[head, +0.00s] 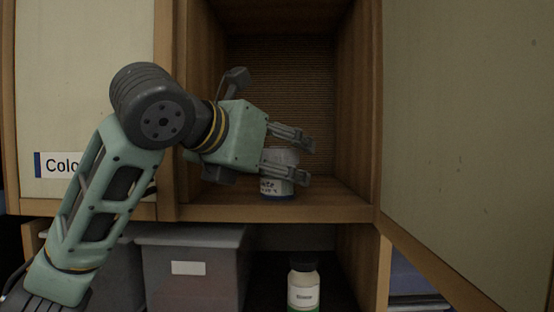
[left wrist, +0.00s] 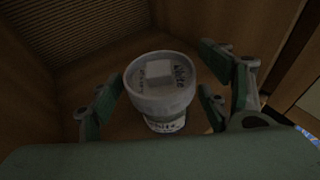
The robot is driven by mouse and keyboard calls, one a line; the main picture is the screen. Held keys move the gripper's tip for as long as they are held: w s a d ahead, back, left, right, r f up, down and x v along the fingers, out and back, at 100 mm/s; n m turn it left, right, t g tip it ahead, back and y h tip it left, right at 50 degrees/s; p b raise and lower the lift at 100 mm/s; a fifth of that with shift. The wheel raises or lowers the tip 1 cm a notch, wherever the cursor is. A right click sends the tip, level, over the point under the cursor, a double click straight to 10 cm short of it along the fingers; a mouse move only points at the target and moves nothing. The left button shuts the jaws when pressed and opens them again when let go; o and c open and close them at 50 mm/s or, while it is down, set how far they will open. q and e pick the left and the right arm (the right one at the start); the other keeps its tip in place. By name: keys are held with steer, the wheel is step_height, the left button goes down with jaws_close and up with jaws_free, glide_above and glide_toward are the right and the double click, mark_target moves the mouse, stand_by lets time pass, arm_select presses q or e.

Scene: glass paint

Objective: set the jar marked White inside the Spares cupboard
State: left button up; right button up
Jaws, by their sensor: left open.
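The jar marked White (head: 277,188) stands upright on the floor of the open cupboard (head: 232,212), near its front edge. It has a pale body, a blue band at its base and partly readable lettering. My left gripper (head: 298,155) is open, its fingers reaching around the jar. In the left wrist view the jar (left wrist: 161,90) sits between the open fingers (left wrist: 160,108), with a gap on both sides. Its lid top reads White. The cupboard's own label does not show. My right gripper is not in view.
An open door (head: 465,120) stands at the right. A closed door (head: 85,90) at the left has a label starting "Colo" (head: 60,165). Below are grey bins (head: 192,262) and another jar (head: 304,287). The cupboard behind the White jar looks empty.

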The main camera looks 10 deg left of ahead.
arm_select(q)
steer(key=shift+r, duration=0.2)
steer(key=shift+s+a, duration=0.1)
steer(key=shift+s, duration=0.15)
steer(key=b+v, duration=0.3)
steer(key=v, duration=0.8)
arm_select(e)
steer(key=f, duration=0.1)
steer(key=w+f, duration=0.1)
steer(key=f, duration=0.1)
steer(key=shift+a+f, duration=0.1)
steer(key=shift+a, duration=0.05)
arm_select(q)
steer(key=shift+s, duration=0.15)
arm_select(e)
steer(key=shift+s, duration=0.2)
